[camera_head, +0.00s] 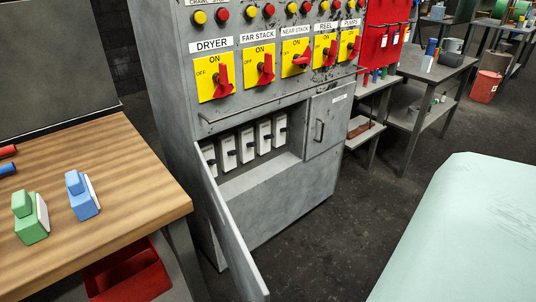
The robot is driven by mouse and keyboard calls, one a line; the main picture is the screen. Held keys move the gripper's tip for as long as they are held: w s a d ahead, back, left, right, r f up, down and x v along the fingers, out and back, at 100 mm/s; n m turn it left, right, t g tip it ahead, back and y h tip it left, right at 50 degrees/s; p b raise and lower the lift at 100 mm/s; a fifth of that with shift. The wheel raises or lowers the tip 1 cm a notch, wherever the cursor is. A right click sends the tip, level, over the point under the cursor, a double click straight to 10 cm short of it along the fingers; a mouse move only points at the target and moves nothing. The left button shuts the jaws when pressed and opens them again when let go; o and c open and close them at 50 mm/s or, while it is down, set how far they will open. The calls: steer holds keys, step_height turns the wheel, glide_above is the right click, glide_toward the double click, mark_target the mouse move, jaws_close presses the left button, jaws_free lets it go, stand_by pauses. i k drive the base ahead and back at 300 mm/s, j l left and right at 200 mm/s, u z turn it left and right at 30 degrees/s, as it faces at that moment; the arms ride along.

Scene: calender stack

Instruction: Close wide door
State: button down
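The grey control cabinet (260,212) stands in the middle of the head view. Its wide door (231,240) is hinged on the left side and stands open, swung out toward me. Behind it the compartment shows several white switch boxes (246,147) with black levers. A narrow door (328,122) with a handle (319,130) at the right of the opening is shut. I see no handle on the wide door from this side. My gripper is not in view.
A wooden workbench (120,170) with green and blue blocks stands at the left, close to the open door. A red bin (130,276) sits below it. A pale green surface (470,235) fills the lower right. Dark floor (345,225) before the cabinet is clear.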

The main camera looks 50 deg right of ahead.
mark_target(250, 286)
steer(key=i+j+z, duration=0.1)
steer(key=z, duration=0.3)
steer(key=i+j+z, duration=0.15)
steer(key=z, duration=0.3)
steer(key=i+j+z, duration=0.15)
steer(key=z, duration=0.25)
steer(key=k+j+u, duration=0.1)
steer(key=k, duration=0.25)
steer(key=k+j+u, duration=0.1)
steer(key=k, duration=0.3)
steer(key=k+j+u, duration=0.1)
steer(key=k, duration=0.25)
steer(key=j, duration=0.1)
